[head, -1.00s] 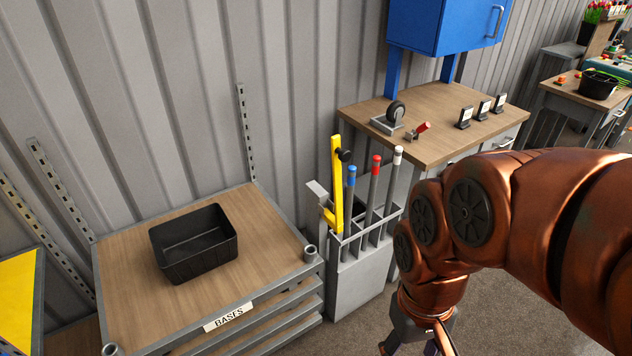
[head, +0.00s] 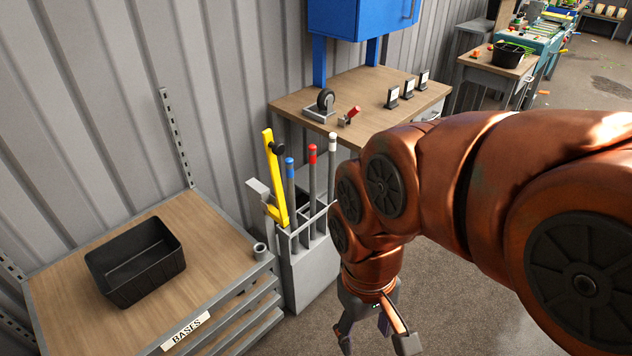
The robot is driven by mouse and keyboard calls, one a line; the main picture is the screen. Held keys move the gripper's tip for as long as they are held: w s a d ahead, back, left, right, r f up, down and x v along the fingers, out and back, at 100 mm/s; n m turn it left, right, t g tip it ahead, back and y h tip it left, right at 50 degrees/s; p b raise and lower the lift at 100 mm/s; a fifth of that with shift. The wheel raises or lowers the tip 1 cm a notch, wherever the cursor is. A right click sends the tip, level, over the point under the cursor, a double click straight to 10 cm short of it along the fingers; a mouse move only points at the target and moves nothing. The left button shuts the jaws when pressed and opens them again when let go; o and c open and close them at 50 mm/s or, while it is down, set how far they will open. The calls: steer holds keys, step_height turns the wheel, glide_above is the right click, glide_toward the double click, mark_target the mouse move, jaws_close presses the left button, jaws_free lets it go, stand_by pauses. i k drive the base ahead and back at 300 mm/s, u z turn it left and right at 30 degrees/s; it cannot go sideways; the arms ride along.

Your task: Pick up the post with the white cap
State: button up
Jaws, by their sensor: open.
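The post with the white cap (head: 332,152) stands upright at the right end of a grey rack (head: 308,272). Beside it stand a post with a red cap (head: 312,180) and one with a blue cap (head: 290,188), with a yellow bar tool (head: 274,178) at the left. The lower part of the white-capped post is inside the rack, and my arm is close to its right. My gripper (head: 376,346) is open and empty, pointing down over the floor to the right of the rack, apart from the posts. Its fingertips are partly at the frame's bottom edge.
A wooden-topped bench (head: 130,303) labelled BASES holds a black bin (head: 137,264) at the left. Behind the rack, a workbench (head: 360,92) carries a caster, a red-handled clamp and several small cards. A blue cabinet (head: 350,15) hangs above it. Floor is free at right.

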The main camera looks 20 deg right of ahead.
mark_target(333, 136)
steer(key=k, duration=0.6)
steer(key=u, duration=0.4)
steer(key=i, duration=1.45)
steer(key=z, duration=0.15)
